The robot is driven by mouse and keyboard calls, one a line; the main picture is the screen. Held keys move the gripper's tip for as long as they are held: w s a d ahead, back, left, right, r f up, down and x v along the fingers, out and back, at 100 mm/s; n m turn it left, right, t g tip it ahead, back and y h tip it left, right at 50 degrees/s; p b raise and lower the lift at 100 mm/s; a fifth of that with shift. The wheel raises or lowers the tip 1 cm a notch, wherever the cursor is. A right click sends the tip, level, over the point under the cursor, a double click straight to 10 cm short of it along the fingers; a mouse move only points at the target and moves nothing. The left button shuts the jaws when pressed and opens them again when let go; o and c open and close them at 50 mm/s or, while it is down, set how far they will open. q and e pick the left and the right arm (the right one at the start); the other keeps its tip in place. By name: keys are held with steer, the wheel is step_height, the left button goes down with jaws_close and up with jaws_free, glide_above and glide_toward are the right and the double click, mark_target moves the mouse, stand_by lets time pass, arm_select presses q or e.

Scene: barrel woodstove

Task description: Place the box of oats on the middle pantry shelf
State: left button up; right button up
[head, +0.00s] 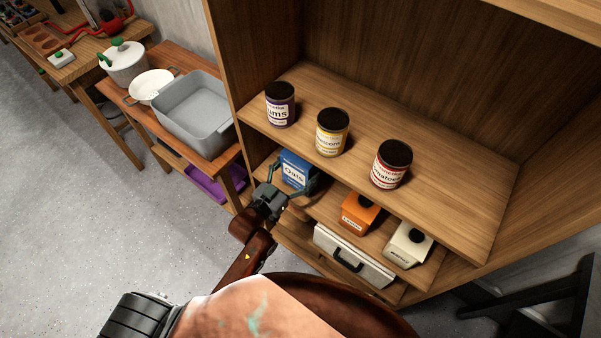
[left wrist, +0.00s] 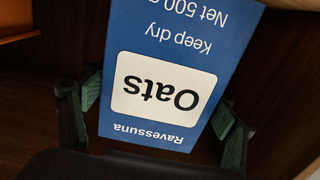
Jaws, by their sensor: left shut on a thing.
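The blue box of oats (head: 296,168) is at the left end of the middle pantry shelf (head: 327,208), below the shelf with the cans. My left gripper (head: 287,187) reaches in from the front and is shut on the box, with a finger on each side. In the left wrist view the oats box (left wrist: 168,80) fills the middle, its label upside down, between the green-padded fingers of my left gripper (left wrist: 160,120). Whether the box's base touches the shelf is hidden. My right gripper is not in view.
An orange box (head: 359,214) and a cream box (head: 408,245) stand to the right on the same shelf. Several cans, including a yellow-labelled can (head: 332,132), stand on the shelf above (head: 440,150). A white case (head: 352,256) is below. A grey tub (head: 195,112) is on the left table.

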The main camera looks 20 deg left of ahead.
mark_target(294, 179)
arm_select(q)
step_height(294, 179, down, 3)
steer(key=shift+f+b, duration=0.15)
steer(key=shift+b, duration=0.35)
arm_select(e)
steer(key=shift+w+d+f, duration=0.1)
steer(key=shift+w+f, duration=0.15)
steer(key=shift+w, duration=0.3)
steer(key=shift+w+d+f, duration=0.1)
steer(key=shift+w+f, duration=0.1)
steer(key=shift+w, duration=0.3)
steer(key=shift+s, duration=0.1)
arm_select(q)
steer(key=o, duration=1.3)
steer(key=shift+f, duration=0.15)
steer(key=o, duration=0.3)
steer(key=shift+o, duration=0.4)
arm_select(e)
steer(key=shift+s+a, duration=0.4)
